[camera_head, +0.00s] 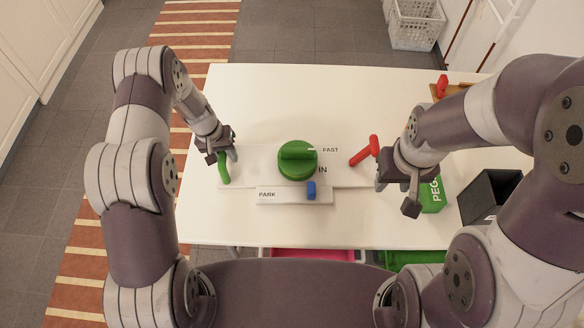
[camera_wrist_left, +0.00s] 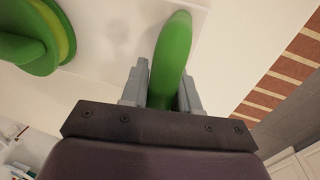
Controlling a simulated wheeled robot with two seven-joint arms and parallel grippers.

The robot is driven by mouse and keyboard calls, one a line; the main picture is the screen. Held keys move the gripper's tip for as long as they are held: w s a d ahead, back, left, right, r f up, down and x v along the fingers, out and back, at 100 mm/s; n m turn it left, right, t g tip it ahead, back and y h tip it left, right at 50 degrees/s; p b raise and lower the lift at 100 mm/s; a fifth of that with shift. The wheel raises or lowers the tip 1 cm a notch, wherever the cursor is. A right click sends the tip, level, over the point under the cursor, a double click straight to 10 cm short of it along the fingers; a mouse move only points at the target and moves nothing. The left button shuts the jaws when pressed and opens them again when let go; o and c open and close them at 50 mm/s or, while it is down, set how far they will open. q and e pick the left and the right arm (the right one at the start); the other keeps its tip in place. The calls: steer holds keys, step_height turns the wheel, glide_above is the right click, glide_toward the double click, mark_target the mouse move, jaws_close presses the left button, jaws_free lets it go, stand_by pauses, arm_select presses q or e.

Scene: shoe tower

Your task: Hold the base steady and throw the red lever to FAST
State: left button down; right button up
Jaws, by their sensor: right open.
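The white base (camera_head: 245,178) lies on the table with a green grip (camera_head: 223,168) at its left end. My left gripper (camera_head: 222,158) is at this grip. In the left wrist view the green grip (camera_wrist_left: 172,55) stands between the two fingers (camera_wrist_left: 164,90), which look closed against its sides. The red lever (camera_head: 366,151) stands at the base's right part, its handle tilted up to the right. The FAST label (camera_head: 331,150) is left of it. My right gripper (camera_head: 396,193) is open, just right of and nearer than the red lever, apart from it. The lever's foot is partly visible.
A green round knob (camera_head: 297,161) sits mid-base. A blue slider (camera_head: 311,190) is on the PARK plate (camera_head: 270,195). A green PEG box (camera_head: 433,196) and a black bin (camera_head: 490,195) stand at the right.

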steer(key=shift+s, duration=0.1)
stand_by(2.1)
steer(key=o, duration=1.1)
steer(key=shift+d+f+m+g, duration=0.25)
steer(key=shift+d+f, duration=0.2)
steer(key=shift+f, duration=0.15)
steer(key=shift+d+f+m+g, duration=0.15)
steer(key=shift+d+f+g, duration=0.1)
steer(key=shift+d+f, duration=0.25)
steer(key=m+y, duration=0.5)
steer(key=m, duration=1.2)
glide_toward(377, 144)
steer(key=f, duration=0.1)
steer(key=shift+g+h, duration=0.3)
steer(key=x, duration=1.1)
steer(key=shift+w+a+f, duration=0.25)
steer(key=shift+a, duration=0.3)
steer(key=c, duration=1.4)
